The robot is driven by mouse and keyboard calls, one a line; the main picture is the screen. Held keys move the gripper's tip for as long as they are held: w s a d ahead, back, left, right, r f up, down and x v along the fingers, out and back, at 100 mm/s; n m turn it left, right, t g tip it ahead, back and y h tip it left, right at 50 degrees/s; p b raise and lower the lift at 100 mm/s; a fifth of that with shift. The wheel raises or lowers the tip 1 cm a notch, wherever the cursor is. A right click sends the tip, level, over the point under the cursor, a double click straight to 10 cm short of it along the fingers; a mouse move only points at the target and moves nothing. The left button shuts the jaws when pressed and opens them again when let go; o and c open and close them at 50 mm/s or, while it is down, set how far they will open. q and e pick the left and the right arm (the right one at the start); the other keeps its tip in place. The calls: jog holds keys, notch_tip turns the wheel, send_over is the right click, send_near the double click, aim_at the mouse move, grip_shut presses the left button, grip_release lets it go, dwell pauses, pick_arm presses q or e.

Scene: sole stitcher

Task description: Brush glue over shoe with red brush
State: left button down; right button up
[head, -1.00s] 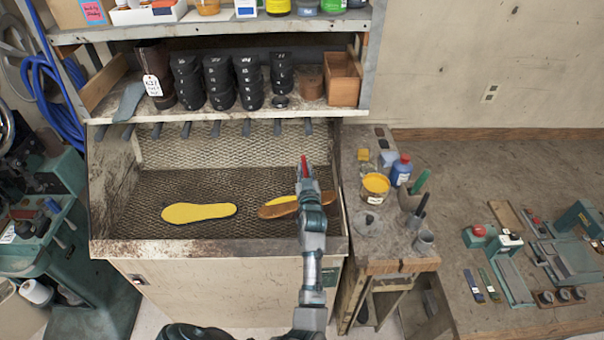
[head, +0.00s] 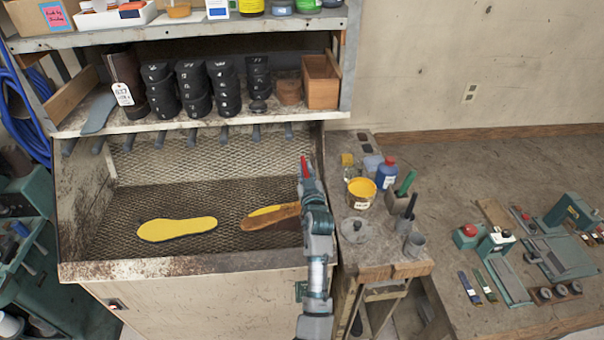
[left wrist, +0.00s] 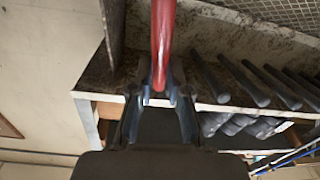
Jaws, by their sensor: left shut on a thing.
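My left gripper (head: 309,184) is shut on the red brush (head: 304,168) and holds it above the right side of the mesh-lined tray (head: 150,265). In the left wrist view the red handle (left wrist: 162,40) runs up from between the fingers (left wrist: 158,98); its bristle end is out of that view. A brown shoe sole (head: 262,224) with a yellow patch lies on the mesh just left of my gripper, its right end hidden behind my arm. A yellow insole (head: 177,229) lies flat to its left. A pot of yellow glue (head: 361,192) stands on the side bench. My right gripper is not in view.
A shelf (head: 200,122) with stacks of black discs and a wooden box (head: 321,80) is above the tray. A blue bottle (head: 386,173) and a cup of tools (head: 402,203) stand near the pot. The tray's left part is clear.

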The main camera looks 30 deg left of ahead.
pick_arm(q)
jog(key=r+p, duration=0.1)
jog(key=a+r+p, duration=0.1)
jog(key=shift+a+r, duration=0.15)
jog(key=shift+r, duration=0.25)
dwell(0.3)
jog(key=s+a+f+p, duration=0.4)
jog(key=s+a, duration=0.3)
jog(key=a, duration=0.1)
jog(key=s+a+f+p, duration=0.4)
jog(key=s+a+p, duration=0.1)
jog(key=s+a, duration=0.3)
jog(key=shift+a, duration=0.7)
jog(key=shift+s, duration=0.1)
